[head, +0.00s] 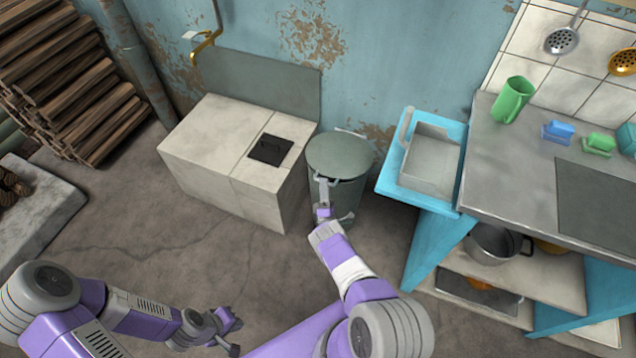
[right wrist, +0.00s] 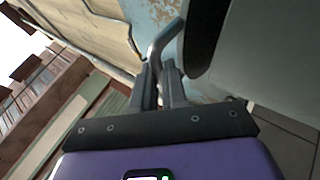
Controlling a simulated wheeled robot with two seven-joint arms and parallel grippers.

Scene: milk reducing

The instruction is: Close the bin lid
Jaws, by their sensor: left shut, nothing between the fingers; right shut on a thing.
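The green-grey bin (head: 340,190) stands on the floor between the pale stove block and the blue sink stand. Its round lid (head: 340,154) lies over the top and looks nearly level; I cannot tell whether it is fully seated. My right gripper (head: 322,184) is at the near side of the lid's rim. In the right wrist view its fingers (right wrist: 166,88) are shut on a bent grey handle (right wrist: 165,40), beside a dark gap and a large grey-green surface. My left gripper (head: 232,336) is shut and empty, low over the floor at the bottom.
The pale stove block (head: 215,145) is close left of the bin. The blue sink stand (head: 388,180) and the counter (head: 515,160) with a green jug (head: 513,98) are to the right. A pot (head: 495,243) sits on the lower shelf. The floor in front of the stove is clear.

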